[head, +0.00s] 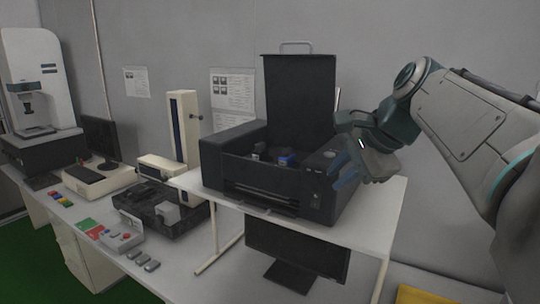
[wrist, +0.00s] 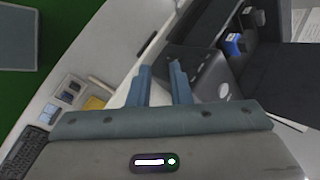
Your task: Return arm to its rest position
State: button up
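My arm (head: 455,115) reaches in from the right side of the head view, bent down toward the black machine. My gripper (head: 348,180) hangs beside the right front of the black machine (head: 222,164), whose lid (head: 300,100) stands open. In the wrist view the two blue fingers of my gripper (wrist: 160,82) are apart, with nothing between them. A small blue item (head: 286,159) lies inside the open machine and also shows in the wrist view (wrist: 233,43).
The machine stands on a raised white shelf (head: 385,215) with a dark monitor (head: 295,258) below. To the left on the bench are a black tray (head: 150,210), a control box (head: 122,238) and a tall white instrument (head: 32,70). A yellow object (head: 420,295) is at lower right.

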jog(key=s+f+n+h, duration=0.1)
jog(key=s+f+n, duration=0.3)
jog(key=f, duration=0.5)
jog(key=s+d+f+n+g+h+b, duration=0.1)
jog(key=s+f+n+h, duration=0.1)
jog(key=s+f+n, duration=0.3)
jog(key=s+d+f+n+g+h+b, duration=0.1)
jog(key=s+f+n, duration=0.3)
jog(key=s+f, duration=0.3)
notch_tip(320, 180, down, 6)
jog(key=shift+s+r+n+h, duration=0.2)
jog(key=shift+s+n+h, duration=0.1)
jog(key=shift+s, duration=0.1)
